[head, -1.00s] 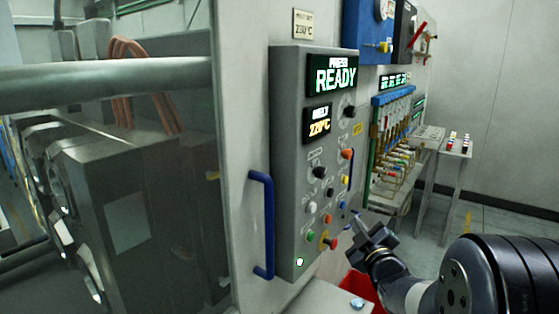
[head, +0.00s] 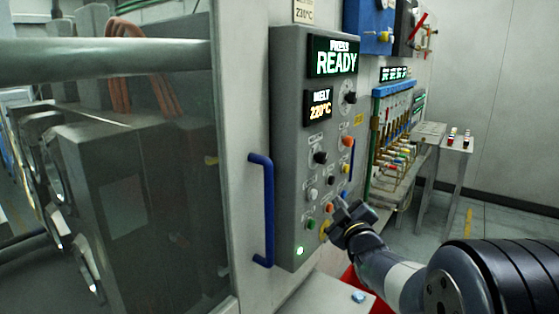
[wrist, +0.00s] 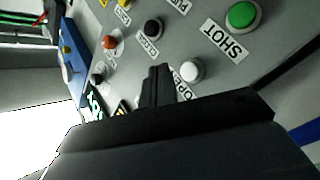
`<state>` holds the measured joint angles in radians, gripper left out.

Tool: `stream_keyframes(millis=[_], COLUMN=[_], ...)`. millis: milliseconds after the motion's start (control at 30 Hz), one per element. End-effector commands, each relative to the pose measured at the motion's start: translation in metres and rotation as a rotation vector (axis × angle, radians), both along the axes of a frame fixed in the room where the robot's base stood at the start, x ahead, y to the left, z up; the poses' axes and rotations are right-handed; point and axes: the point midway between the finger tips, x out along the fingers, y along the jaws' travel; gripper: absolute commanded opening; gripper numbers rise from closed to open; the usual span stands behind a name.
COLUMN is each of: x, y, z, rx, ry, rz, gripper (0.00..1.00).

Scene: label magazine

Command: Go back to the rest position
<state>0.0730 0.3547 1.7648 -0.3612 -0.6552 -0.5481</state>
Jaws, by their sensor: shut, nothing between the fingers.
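My gripper (head: 338,208) is shut and empty. In the head view it is in front of the lower right part of the grey control panel (head: 287,130), close to its lower buttons; I cannot tell whether it touches one. The panel's screens read READY and 220°C. In the wrist view my gripper (wrist: 157,78) points at the panel face, near a white button (wrist: 191,70) and a black button (wrist: 153,27). A green button (wrist: 242,15) labelled SHOT is at the upper right. My gripper hides part of the lower panel.
A blue door handle (head: 266,210) stands out left of the panel, beside the machine's clear window. A red bin (head: 358,288) is below my arm. A rack of valves and hoses (head: 393,150) and a small stand (head: 457,146) are behind to the right. Open floor shows at the right.

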Motion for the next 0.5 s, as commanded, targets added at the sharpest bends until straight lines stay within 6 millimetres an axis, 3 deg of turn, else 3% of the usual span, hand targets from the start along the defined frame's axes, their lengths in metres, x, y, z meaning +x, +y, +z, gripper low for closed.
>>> stream_keyframes(millis=[67,200,500], x=[-0.009,0.004,0.002], y=[-0.014,0.006,0.002], z=[0.000,0.002,0.004], rx=[-0.001,0.001,0.000], ry=[0.001,0.003,0.005], rz=[-0.006,0.003,0.000], gripper=[0.00,0.00,0.00])
